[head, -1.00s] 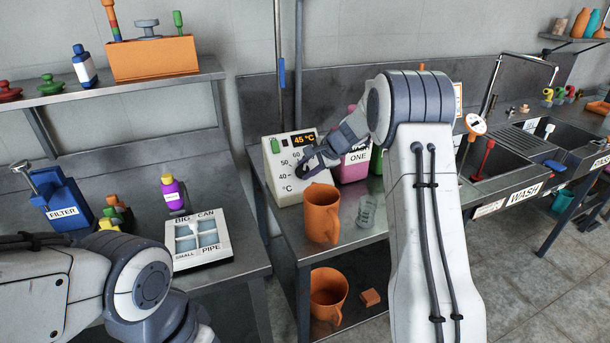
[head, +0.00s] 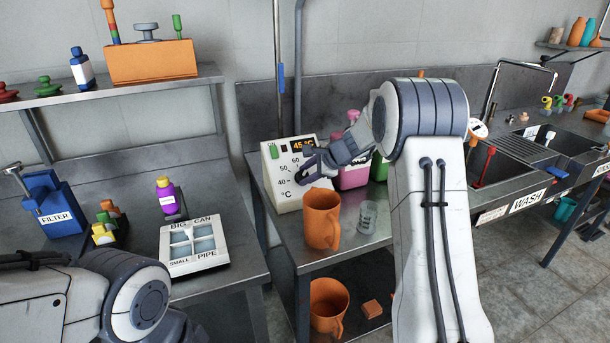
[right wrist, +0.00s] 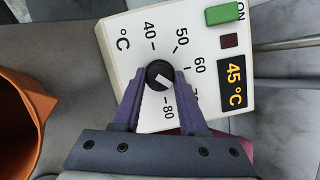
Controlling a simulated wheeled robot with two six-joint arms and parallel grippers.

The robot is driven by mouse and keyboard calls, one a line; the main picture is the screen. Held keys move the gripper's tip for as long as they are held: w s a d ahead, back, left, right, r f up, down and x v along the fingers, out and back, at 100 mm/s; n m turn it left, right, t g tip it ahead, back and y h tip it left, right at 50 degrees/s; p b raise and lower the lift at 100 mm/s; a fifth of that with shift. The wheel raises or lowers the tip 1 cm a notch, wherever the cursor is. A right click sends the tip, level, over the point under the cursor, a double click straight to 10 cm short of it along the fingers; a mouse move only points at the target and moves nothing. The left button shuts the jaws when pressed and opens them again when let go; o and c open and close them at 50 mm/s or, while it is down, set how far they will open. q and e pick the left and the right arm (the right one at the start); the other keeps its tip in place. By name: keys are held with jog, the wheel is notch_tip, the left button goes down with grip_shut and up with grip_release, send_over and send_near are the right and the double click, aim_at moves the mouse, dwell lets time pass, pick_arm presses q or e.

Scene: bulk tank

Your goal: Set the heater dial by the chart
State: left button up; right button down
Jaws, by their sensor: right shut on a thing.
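The heater box (head: 278,192) is white and stands on the steel bench; its display (head: 302,145) reads 45 °C. It fills much of the right wrist view (right wrist: 118,47), with the display (right wrist: 234,86) lit orange. Its black round dial (right wrist: 158,72) has a white mark on the side towards 80; the exact setting is hard to read. My right gripper (right wrist: 158,80) is shut on the dial, one purple finger each side; it also shows at the box in the head view (head: 304,171), covering the dial. My left gripper is out of frame. I cannot make out a chart.
An orange jug (head: 320,222) stands right in front of the heater, with a clear beaker (head: 367,217) beside it. A pink container (head: 353,178) stands behind my right wrist. A white partitioned tray (head: 190,265) lies on the left bench.

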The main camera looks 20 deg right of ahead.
jog(key=shift+f, duration=0.1)
jog(key=shift+c, duration=2.2)
grip_release()
jog(key=shift+s+r, duration=0.15)
jog(key=shift+r, duration=0.05)
jog(key=v, duration=1)
